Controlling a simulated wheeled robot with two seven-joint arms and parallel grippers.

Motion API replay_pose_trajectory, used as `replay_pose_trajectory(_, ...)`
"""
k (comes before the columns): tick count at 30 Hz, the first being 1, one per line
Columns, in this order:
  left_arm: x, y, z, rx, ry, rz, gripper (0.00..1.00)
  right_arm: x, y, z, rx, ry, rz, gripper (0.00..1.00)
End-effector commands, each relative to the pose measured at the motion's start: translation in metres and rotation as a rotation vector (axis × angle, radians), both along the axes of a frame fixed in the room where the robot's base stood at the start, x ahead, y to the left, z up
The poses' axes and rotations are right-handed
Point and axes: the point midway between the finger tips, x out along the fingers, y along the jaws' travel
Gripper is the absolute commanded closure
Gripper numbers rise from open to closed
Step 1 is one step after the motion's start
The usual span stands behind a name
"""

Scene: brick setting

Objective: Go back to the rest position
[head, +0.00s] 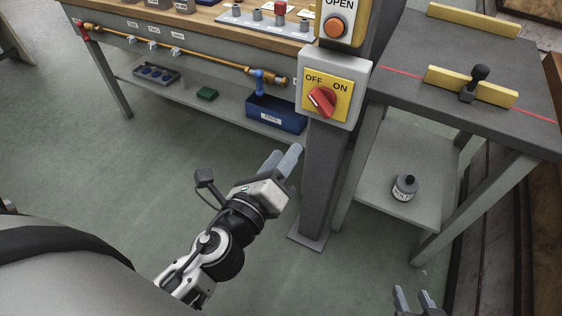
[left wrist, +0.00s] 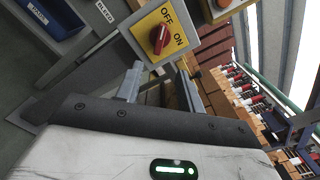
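My left gripper (head: 283,157) is in the middle of the head view, pointing up and to the right, just left of the grey post. Its two fingers are apart with nothing between them, and the left wrist view shows this gap too (left wrist: 159,75). My right gripper (head: 416,298) shows only its fingertips at the bottom edge of the head view. They are apart and empty. The red rotary switch (head: 321,99) on its yellow OFF/ON plate sits on the post above my left gripper. It also shows beyond the fingers in the left wrist view (left wrist: 159,38).
The grey post (head: 325,185) stands between a workbench (head: 200,27) at the left and a grey table (head: 500,120) at the right. A blue bin (head: 276,114) sits on the bench's lower shelf. Green floor (head: 110,170) is clear at left.

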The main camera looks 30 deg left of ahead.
Motion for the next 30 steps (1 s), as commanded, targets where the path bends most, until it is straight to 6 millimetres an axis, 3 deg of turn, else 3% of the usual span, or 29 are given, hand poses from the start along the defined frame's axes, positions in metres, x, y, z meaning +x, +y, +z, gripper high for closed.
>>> replay_pose_trajectory(16, -0.002, 0.000, 0.000, -0.004, 0.002, 0.000, 0.62, 0.002, 0.000, 0.002, 0.001, -0.006, -0.001, 0.64)
replay_pose_trajectory(19, -0.003, 0.001, -0.007, -0.090, 0.029, 0.005, 0.62, 0.002, 0.000, 0.002, 0.000, -0.007, -0.001, 0.64)
replay_pose_trajectory(23, -0.011, 0.005, -0.034, -0.456, 0.141, 0.042, 0.62, 0.002, 0.000, 0.002, 0.000, -0.007, -0.001, 0.64)
replay_pose_trajectory(30, -0.046, -0.002, -0.108, -1.488, 0.450, 0.280, 0.62, 0.002, -0.001, 0.002, 0.000, -0.006, -0.002, 0.64)
